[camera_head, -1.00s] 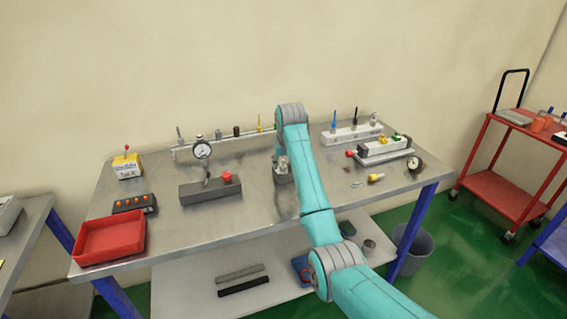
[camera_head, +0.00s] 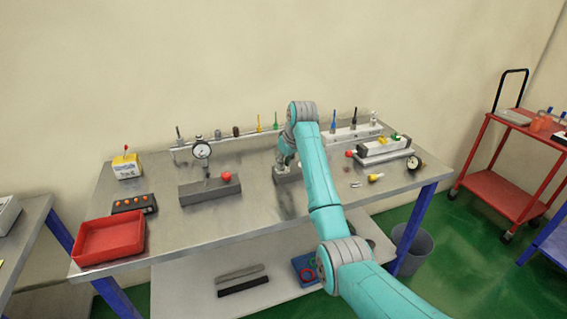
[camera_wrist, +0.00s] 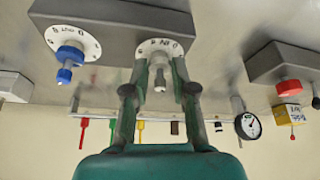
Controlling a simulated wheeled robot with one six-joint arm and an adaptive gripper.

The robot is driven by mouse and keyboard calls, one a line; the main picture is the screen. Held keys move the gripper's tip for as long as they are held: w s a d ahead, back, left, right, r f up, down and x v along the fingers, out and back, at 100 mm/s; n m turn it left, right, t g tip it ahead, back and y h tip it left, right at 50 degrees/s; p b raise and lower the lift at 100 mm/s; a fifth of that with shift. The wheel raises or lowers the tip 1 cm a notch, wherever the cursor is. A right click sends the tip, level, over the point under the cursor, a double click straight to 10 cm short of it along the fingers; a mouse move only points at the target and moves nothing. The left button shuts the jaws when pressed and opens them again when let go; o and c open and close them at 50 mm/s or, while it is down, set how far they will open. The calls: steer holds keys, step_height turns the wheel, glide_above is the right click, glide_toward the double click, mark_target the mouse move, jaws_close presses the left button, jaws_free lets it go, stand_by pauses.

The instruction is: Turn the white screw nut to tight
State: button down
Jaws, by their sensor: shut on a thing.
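The white screw nut (camera_wrist: 159,83) sits on a round white marked dial plate (camera_wrist: 146,47) on a grey block (camera_wrist: 108,10) in the wrist view. My gripper (camera_wrist: 160,70) has one finger on each side of the nut and is shut on it. A second, blue nut (camera_wrist: 69,57) sits on its own dial plate to the left. In the head view my gripper (camera_head: 287,160) is down at the grey block (camera_head: 288,177) near the middle of the table. My arm hides the nuts there.
A dial gauge (camera_head: 201,150) stands by a grey block with a red knob (camera_head: 226,177) to the left. To the right are a white rack (camera_head: 350,136), a small clamp-like unit (camera_head: 383,148) and a round gauge (camera_head: 413,162). A red tray (camera_head: 110,238) lies front left.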

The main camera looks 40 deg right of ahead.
steer(key=n+y, duration=0.1)
steer(key=n, duration=0.2)
steer(key=n+y, duration=0.1)
steer(key=n, duration=0.1)
steer(key=shift+w+d+n, duration=0.1)
steer(key=shift+d+n, duration=0.1)
steer(key=shift+n, duration=0.2)
stand_by(0.4)
steer(key=c, duration=0.9)
jaws_free()
steer(key=shift+c, duration=0.2)
steer(key=v, duration=0.7)
steer(key=shift+d+r+g, duration=0.15)
steer(key=shift+r+g, duration=0.15)
